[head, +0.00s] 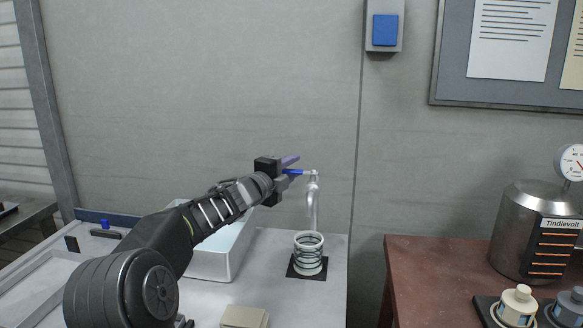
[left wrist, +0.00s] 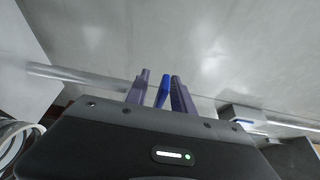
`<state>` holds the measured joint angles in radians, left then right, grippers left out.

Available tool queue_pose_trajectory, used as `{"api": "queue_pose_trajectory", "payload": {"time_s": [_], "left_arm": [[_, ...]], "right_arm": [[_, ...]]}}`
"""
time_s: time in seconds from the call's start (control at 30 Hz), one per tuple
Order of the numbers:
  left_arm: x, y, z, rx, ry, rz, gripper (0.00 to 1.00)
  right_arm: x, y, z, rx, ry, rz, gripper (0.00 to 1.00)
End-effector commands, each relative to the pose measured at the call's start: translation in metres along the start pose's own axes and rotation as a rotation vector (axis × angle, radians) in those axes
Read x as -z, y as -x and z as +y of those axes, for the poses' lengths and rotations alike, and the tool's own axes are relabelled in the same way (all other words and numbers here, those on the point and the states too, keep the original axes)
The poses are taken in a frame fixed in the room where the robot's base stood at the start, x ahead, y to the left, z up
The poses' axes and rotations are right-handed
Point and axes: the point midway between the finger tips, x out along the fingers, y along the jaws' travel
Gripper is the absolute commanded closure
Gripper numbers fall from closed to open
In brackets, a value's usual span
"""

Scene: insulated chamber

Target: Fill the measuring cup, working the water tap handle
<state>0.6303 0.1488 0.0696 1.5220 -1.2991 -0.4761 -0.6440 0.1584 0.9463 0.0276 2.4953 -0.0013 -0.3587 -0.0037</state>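The silver water tap (head: 313,205) stands by the back wall, with its blue handle (head: 294,172) pointing left. The measuring cup (head: 308,254), clear with dark rings, stands upright on a black pad below the tap; I cannot tell its water level. My left gripper (head: 291,161) is at the handle. In the left wrist view the blue handle (left wrist: 163,91) lies between the two purple fingers, close to the right one, with a small gap to the left one. The cup's rim (left wrist: 14,136) shows at the left edge there. My right gripper is not in view.
A white basin (head: 222,255) stands left of the cup, partly behind my left arm. A beige block (head: 244,317) lies at the counter's front. A red-brown table (head: 430,275) at right bears a steel vessel (head: 535,225) with a gauge.

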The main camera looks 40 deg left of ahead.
Motion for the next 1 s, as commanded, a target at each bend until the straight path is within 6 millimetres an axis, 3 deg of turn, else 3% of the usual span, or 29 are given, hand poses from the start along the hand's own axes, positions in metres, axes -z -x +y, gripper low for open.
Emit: {"api": "queue_pose_trajectory", "payload": {"time_s": [0.23,0.57,1.0], "left_arm": [[0.0001,-0.0003,0.0001,0.000,0.000,0.000,0.73],[0.0000,-0.0001,0.0002,0.000,0.000,0.000,1.00],[0.0000,-0.0001,0.0005,-0.001,0.000,0.000,1.00]], "right_arm": [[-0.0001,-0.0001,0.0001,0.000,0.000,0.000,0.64],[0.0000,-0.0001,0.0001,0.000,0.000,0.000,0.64],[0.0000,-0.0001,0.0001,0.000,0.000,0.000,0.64]]}}
